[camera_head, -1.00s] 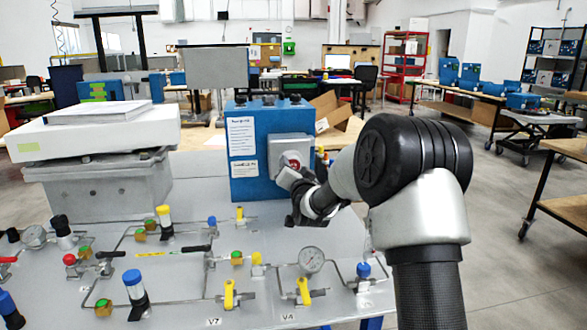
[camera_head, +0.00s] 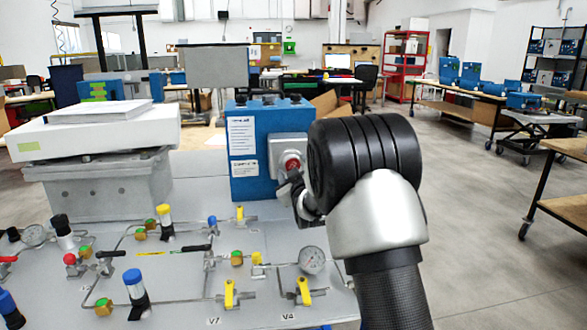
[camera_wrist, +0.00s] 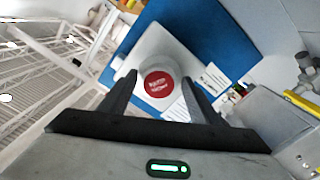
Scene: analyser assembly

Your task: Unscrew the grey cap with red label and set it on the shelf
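The grey cap with a round red label (camera_wrist: 158,84) sits on the front of a grey housing on the blue analyser box (camera_head: 243,178). In the head view the cap (camera_head: 291,165) shows just above my gripper (camera_head: 297,186), which is partly hidden by my arm. In the wrist view my gripper (camera_wrist: 160,92) is open, with one dark finger on each side of the cap. The fingers look apart from the cap; how far their tips reach along it I cannot tell. A flat white-topped unit (camera_head: 100,130) on a grey base stands left of the box; whether it is the shelf I cannot tell.
A panel of thin pipes (camera_head: 185,270) with yellow, blue and red valves and a gauge (camera_head: 311,260) lies in front of the blue box. A cardboard box (camera_head: 326,103) stands behind.

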